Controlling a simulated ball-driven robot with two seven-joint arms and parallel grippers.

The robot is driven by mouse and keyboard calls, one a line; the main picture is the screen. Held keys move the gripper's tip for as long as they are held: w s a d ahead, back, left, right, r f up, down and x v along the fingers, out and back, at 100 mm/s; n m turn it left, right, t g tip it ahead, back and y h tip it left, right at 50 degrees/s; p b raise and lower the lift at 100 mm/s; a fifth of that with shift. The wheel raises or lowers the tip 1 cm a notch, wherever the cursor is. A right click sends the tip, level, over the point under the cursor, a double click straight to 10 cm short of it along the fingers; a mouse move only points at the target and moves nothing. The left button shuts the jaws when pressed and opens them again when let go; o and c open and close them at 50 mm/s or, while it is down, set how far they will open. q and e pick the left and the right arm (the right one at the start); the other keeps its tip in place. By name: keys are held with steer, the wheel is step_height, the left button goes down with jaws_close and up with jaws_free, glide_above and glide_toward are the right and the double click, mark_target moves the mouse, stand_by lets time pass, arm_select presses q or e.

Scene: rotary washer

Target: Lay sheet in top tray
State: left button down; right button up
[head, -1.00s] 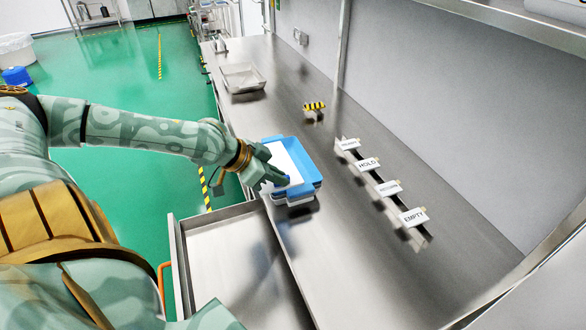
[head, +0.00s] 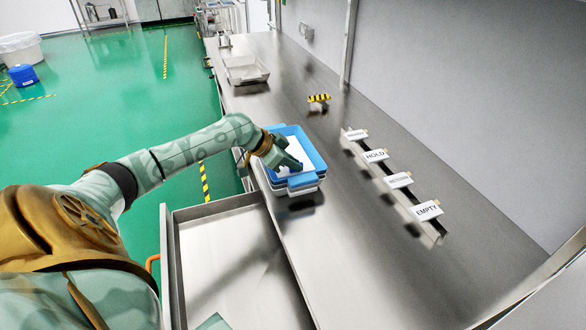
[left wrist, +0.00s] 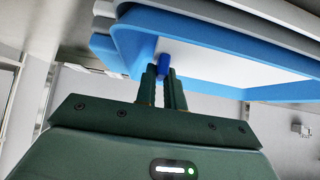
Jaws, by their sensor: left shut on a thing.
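A stack of trays stands on the steel counter, with the blue top tray (head: 312,152) uppermost. The white sheet (head: 291,151) shows inside its rim. My left gripper (head: 293,165) is over the near part of the top tray, shut on a small blue tab at the sheet's edge. In the left wrist view, my left gripper (left wrist: 164,72) has its fingers closed on this blue tab, with the white sheet (left wrist: 235,62) and the blue tray rim (left wrist: 125,38) beyond. I cannot tell whether the sheet lies flat on the tray floor. My right gripper is out of view.
A rail with HOLD and EMPTY labels (head: 428,210) stands right of the stack. An open steel drawer (head: 215,255) is at the near left. The counter between stack and rail is clear.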

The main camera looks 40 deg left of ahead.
arm_select(q)
steer(key=shift+f, duration=0.65)
steer(key=shift+f, duration=0.1)
steer(key=c, duration=1.5)
jaws_free()
steer(key=shift+r, duration=0.2)
steer(key=p+v, duration=0.4)
steer(key=v, duration=0.8)
steer(key=shift+f, duration=0.1)
